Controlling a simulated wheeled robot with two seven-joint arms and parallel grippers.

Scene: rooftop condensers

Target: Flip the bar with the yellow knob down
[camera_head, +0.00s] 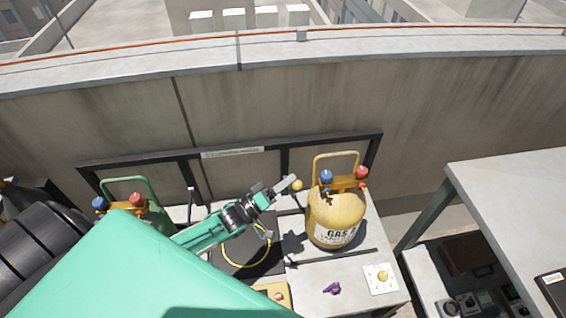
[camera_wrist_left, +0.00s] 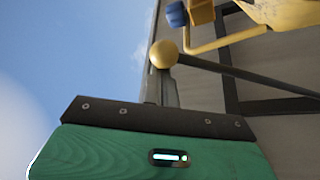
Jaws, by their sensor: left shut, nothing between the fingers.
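The yellow knob (camera_head: 297,185) sits on the end of a thin dark bar, just left of the yellow gas bottle. The bar looks raised, with the knob at its upper end; its lower end is hard to make out. In the left wrist view the yellow knob (camera_wrist_left: 163,54) and the dark bar (camera_wrist_left: 245,74) show clearly, the bar running off to the right. My left gripper (camera_head: 288,184) is shut and empty, its tips close beside the knob. I cannot tell whether they touch. In the wrist view its grey fingers (camera_wrist_left: 169,88) appear just below the knob.
The yellow gas bottle (camera_head: 335,217) stands right of the gripper. A purple handle (camera_head: 332,288) and a plate with a yellow button (camera_head: 382,277) are in front. A green bottle stands left. A concrete wall (camera_head: 450,110) runs behind; a grey table (camera_head: 515,200) is at right.

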